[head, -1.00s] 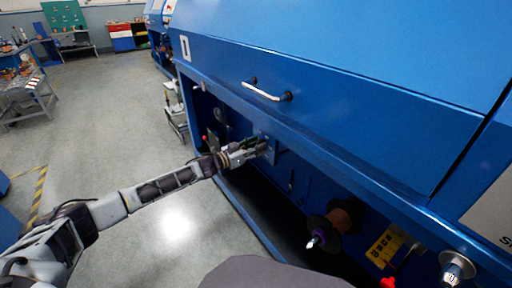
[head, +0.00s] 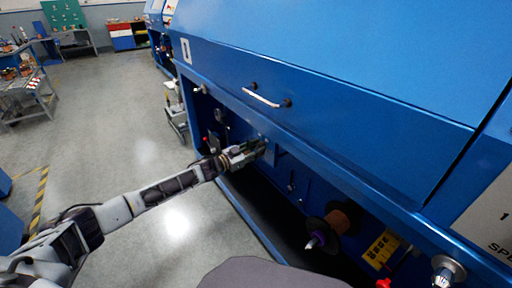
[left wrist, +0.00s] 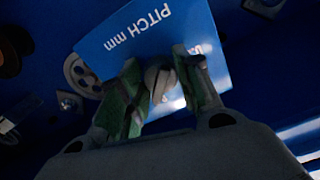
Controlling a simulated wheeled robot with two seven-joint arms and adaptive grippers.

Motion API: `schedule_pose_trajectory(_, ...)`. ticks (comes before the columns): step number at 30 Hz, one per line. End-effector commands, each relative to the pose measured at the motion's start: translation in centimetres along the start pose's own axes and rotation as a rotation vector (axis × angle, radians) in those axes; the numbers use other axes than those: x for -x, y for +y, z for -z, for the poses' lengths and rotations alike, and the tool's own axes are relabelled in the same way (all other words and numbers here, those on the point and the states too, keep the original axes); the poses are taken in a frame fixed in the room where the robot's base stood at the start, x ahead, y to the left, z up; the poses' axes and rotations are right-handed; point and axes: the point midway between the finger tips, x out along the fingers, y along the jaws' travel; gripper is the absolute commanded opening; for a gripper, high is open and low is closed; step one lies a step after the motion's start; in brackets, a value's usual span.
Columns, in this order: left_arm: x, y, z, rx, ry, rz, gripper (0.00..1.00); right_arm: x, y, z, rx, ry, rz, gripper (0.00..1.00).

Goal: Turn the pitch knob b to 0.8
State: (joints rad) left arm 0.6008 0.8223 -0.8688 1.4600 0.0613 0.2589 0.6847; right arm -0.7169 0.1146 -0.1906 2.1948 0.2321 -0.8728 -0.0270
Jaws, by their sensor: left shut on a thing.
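A small rounded grey knob (left wrist: 158,82) stands on a blue plate marked "PITCH mm" (left wrist: 135,38) in the left wrist view. Which letter the knob bears cannot be read. My left gripper (left wrist: 160,78) has its green-padded fingers on both sides of the knob and is shut on it. In the head view my left gripper (head: 260,149) reaches into the open bay of the blue machine, and the knob is hidden by the fingers there. My right gripper is not in view.
The blue machine (head: 340,65) has a cover with a metal handle (head: 265,97) above the bay. A brown spool (head: 342,216) and a yellow plate (head: 381,249) sit lower right. Grey floor (head: 110,140) lies open at left.

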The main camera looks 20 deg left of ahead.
Motion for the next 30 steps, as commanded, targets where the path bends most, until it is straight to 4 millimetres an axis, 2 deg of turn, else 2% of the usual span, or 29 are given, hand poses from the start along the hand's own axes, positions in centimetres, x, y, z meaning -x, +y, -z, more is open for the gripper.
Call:
schedule_pose_trajectory(3,0.0,0.1,0.1,-0.079,-0.001,-0.001,0.1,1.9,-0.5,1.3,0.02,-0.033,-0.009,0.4)
schedule_pose_trajectory(15,0.0,0.0,0.0,-0.422,-0.001,-0.001,0.1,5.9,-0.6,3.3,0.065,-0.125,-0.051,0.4)
schedule_pose_trajectory(21,0.0,0.0,0.0,-0.602,0.0,-0.002,0.1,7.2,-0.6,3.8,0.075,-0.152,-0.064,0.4)
schedule_pose_trajectory(30,0.0,0.0,-0.1,-0.783,0.0,-0.002,0.1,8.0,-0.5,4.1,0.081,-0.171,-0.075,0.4)
